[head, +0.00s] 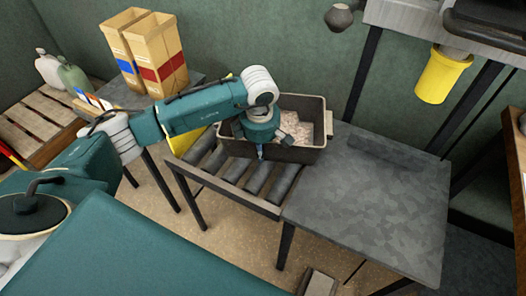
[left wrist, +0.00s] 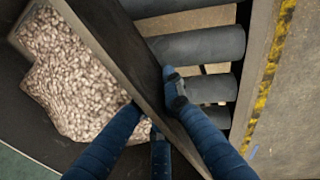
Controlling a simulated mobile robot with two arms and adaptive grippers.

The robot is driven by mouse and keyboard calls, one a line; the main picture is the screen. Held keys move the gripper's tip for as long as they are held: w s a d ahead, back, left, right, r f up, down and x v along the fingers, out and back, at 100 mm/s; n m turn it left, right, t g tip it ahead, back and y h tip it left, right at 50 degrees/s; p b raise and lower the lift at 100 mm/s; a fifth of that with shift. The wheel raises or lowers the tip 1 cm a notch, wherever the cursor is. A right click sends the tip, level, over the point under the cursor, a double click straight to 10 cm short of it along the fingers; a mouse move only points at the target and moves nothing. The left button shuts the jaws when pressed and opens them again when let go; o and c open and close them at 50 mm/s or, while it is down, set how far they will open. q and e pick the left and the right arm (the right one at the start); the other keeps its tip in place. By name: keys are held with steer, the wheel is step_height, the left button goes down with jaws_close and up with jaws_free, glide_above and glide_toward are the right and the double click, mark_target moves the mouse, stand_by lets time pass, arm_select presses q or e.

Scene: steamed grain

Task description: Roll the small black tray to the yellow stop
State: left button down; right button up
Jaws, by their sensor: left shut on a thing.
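The small dark tray (head: 298,154) holds pale speckled grain and sits at the back of the roller track (head: 252,182), next to the grey table. In the left wrist view, its wall (left wrist: 116,50) runs diagonally between my fingers. My left gripper (head: 261,150) is shut on this near wall, with a blue finger on the outer side and others on the grain side. The yellow stop (head: 186,138) appears as a yellow panel at the left end of the rollers, partly hidden behind my left arm. My right gripper is not in view.
Bare rollers (left wrist: 195,47) lie beside the tray. The grey table (head: 370,200) adjoins the track on the right. Tall paper bags (head: 157,55) stand on a table behind my left arm. A yellow bucket (head: 441,75) hangs at upper right.

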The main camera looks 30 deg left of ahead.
arm_select(q)
steer(key=shift+s+a, duration=0.6)
steer(key=shift+a, duration=0.35)
steer(key=shift+s+a, duration=0.6)
steer(key=shift+a, duration=0.3)
steer(key=shift+s+a, duration=0.6)
steer(key=shift+a, duration=0.35)
steer(key=shift+s+a, duration=0.1)
steer(key=shift+a, duration=0.05)
steer(key=shift+s+a, duration=0.5)
steer(key=shift+a, duration=0.3)
steer(key=c, duration=1.8)
jaws_free()
steer(key=shift+s+d+r, duration=0.1)
steer(key=shift+s+r, duration=0.15)
steer(key=shift+r, duration=1.75)
steer(key=shift+s+d+r, duration=0.1)
steer(key=shift+s+r, duration=0.1)
steer(key=shift+r, duration=1.75)
steer(key=shift+s+d+r, duration=0.1)
steer(key=shift+s+r, duration=0.15)
steer(key=shift+r, duration=1.75)
